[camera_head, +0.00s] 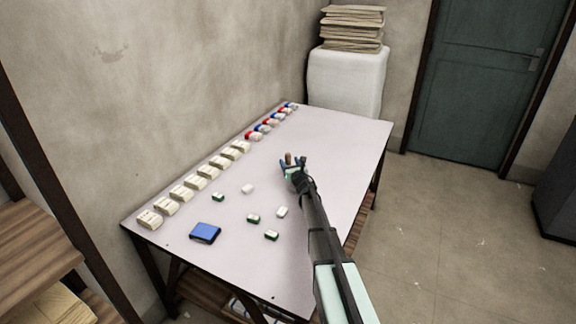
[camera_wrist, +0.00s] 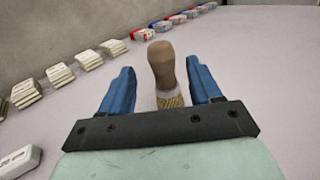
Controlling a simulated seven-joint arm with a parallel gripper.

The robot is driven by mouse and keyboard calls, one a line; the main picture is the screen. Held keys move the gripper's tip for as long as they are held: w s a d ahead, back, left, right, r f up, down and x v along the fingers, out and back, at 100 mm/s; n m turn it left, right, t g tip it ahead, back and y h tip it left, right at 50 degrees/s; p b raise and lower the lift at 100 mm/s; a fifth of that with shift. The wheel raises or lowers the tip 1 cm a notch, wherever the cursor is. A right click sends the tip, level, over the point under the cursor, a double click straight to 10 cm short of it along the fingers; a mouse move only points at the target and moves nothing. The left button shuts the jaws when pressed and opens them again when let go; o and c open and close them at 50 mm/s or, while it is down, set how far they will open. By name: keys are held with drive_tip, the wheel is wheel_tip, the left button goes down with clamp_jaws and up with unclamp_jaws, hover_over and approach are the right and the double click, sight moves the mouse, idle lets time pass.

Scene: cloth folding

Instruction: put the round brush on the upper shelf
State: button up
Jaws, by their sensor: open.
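The round brush (camera_wrist: 163,66) stands upright on the table, with a brown rounded handle on top and pale bristles at the bottom. It stands between the two blue fingers of my gripper (camera_wrist: 160,78), which is open, with a gap visible on both sides. In the head view the brush (camera_head: 288,158) is a small brown stub at my gripper (camera_head: 293,163), over the middle right of the table. A wooden shelf unit (camera_head: 32,238) is at the lower left with a top board and a lower level; I cannot tell whether it is the upper shelf meant.
The pale table (camera_head: 335,140) has a row of cream stacks (camera_head: 195,182) and red, blue and white items (camera_head: 268,125) along the wall. A blue box (camera_head: 205,233) and several small green-white blocks (camera_head: 253,218) lie nearer. The table's far right is clear.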

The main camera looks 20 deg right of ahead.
drive_tip(key=shift+w+d, duration=0.15)
drive_tip(key=shift+w, duration=2.75)
drive_tip(key=shift+s, duration=0.1)
drive_tip(key=c, duration=1.1)
wheel_tip(320, 180, up, 10)
